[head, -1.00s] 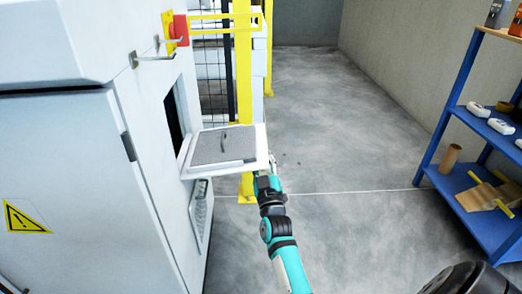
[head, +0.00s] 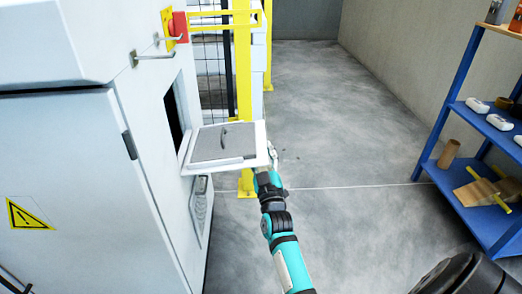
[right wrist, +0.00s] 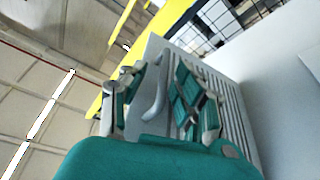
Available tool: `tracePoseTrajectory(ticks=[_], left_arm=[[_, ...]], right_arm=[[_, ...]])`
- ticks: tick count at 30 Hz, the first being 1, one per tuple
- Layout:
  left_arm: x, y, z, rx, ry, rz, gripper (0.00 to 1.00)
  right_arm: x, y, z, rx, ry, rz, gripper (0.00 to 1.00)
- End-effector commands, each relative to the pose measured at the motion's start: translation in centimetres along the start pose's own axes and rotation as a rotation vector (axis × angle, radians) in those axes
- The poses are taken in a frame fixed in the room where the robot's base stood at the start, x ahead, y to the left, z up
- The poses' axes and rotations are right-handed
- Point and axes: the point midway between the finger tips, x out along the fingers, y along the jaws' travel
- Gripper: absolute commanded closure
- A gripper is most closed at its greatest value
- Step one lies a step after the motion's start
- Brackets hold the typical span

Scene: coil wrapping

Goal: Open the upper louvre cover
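The upper louvre cover (head: 205,148) is swung out from the machine's side and stands nearly level, below a dark opening (head: 173,116). A small curved piece shows on its upward face. My right gripper (head: 273,156) is at the cover's outer right edge, partly hidden by it. In the right wrist view, the slatted face (right wrist: 232,104) and a pale curved handle (right wrist: 156,98) show. The two fingers of my right gripper (right wrist: 153,103) are spread, with the handle seen between them; I cannot tell whether they touch it. My left gripper is not in view.
A second louvre cover (head: 200,205) lies lower on the white machine (head: 75,170). A yellow post (head: 243,90) stands just behind the upper cover. A blue shelf (head: 450,110) with small items stands at right. The grey floor between is clear.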

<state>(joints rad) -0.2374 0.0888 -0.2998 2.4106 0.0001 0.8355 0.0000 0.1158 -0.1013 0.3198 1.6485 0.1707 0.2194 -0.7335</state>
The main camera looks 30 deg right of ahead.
Motion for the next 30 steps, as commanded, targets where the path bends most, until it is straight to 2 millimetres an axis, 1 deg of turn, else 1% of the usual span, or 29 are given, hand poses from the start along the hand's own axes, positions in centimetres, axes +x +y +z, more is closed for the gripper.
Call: tracePoseTrajectory(ticks=[9, 12, 16, 26, 30], left_arm=[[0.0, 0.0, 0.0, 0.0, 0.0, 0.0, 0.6], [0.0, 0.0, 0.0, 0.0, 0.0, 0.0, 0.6], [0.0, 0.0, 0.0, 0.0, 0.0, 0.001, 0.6], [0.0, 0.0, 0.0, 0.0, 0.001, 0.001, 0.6], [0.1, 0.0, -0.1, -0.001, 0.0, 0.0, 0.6]], right_arm=[[-5.2, 0.0, 0.0, 0.001, -0.001, 0.0, 0.68], [-6.3, -0.1, 0.0, 0.0, 0.0, -0.001, 0.68], [-7.0, 0.0, -0.1, 0.0, 0.002, 0.0, 0.68], [-7.2, 0.0, -0.1, 0.001, 0.002, 0.001, 0.68], [-7.9, -0.1, 0.0, 0.001, 0.0, -0.001, 0.68]])
